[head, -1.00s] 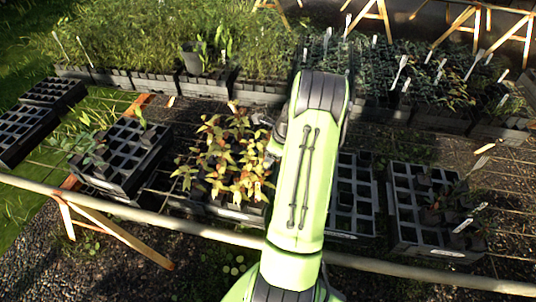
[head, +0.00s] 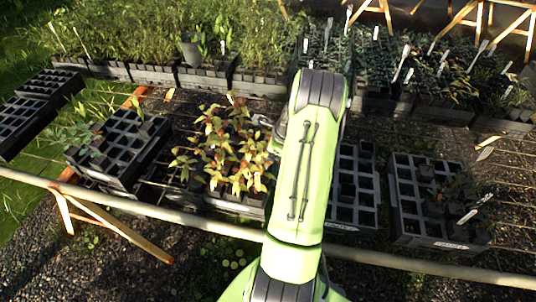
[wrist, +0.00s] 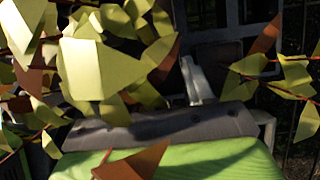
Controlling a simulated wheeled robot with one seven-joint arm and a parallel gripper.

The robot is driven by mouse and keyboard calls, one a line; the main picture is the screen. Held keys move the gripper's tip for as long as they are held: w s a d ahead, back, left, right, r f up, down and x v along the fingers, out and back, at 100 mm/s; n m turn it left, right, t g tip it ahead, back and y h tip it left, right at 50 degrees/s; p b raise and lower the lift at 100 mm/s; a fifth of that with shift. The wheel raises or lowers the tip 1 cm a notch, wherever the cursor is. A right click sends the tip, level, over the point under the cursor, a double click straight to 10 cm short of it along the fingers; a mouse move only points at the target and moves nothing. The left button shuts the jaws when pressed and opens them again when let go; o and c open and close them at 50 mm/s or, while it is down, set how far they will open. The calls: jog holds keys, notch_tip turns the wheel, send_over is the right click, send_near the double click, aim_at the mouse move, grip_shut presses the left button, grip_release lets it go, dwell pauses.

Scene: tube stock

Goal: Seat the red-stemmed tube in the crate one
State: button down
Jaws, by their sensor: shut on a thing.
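In the wrist view my gripper (wrist: 195,85) is shut, with a pale grey finger showing beyond the dark wrist edge. Large yellow-green and red-brown leaves of the red-stemmed tube (wrist: 100,70) crowd its left side, and thin red stems show. The tube body and the grip on it are hidden by leaves and wrist. Dark crates stand in a row: one at left (head: 104,178), one beneath yellow-leaved plants, one partly behind my arm (head: 352,228), one at right (head: 425,240). Crate labels are unreadable.
Yellow-leaved plants (head: 225,150) stand just left of my arm. Dense trays of seedlings with white tags line the back. A pale rail (head: 180,219) runs across the front, with a wooden trestle (head: 115,230) at left. The right crate holds a few dark pots.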

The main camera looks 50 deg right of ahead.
jog(key=shift+f, duration=0.45)
jog(key=shift+c, duration=1.7)
grip_release()
jog(key=p+v, duration=0.3)
jog(key=v, duration=1.2)
jog(key=shift+s+r, duration=0.25)
jog(key=shift+r, duration=0.05)
jog(key=shift+d, duration=0.1)
